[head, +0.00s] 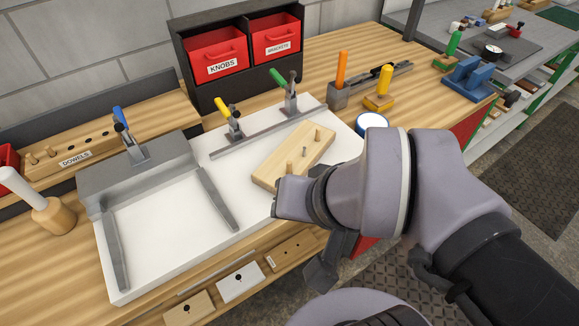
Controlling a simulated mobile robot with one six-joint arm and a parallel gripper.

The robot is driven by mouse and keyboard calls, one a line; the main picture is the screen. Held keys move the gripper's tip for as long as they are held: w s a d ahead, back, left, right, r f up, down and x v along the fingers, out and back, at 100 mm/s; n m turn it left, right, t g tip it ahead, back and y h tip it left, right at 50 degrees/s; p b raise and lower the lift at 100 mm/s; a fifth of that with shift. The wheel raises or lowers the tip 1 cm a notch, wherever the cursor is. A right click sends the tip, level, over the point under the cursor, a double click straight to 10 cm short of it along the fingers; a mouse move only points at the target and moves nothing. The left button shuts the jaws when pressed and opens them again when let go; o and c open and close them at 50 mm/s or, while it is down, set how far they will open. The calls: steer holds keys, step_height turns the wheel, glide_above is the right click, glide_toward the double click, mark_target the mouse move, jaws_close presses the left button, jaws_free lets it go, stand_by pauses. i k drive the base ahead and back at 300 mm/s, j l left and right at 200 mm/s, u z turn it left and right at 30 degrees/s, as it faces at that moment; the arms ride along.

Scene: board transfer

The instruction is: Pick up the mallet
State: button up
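The thing most like a mallet stands at the far left of the bench. It has a pale wooden cylindrical head (54,216) and a thick white handle (18,187) that leans up and left. My gripper (284,198) is in the middle of the view, by the near end of a wooden board with pegs (290,152), well to the right of the mallet. My wrist and arm hide much of the gripper, so I cannot tell whether its fingers are open or shut, or whether they touch the board.
A white fixture plate (160,230) with grey rails and a blue-handled clamp (122,120) lies between gripper and mallet. Yellow (232,121) and green (284,88) clamps stand behind the board. A dowel rack (75,150) and red bins (217,54) line the back.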

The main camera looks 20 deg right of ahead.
mark_target(52, 212)
steer(key=j+u, duration=0.1)
steer(key=u, duration=0.4)
steer(key=j+u, duration=0.1)
steer(key=u, duration=0.4)
steer(key=i+u, duration=0.15)
steer(key=u, duration=0.35)
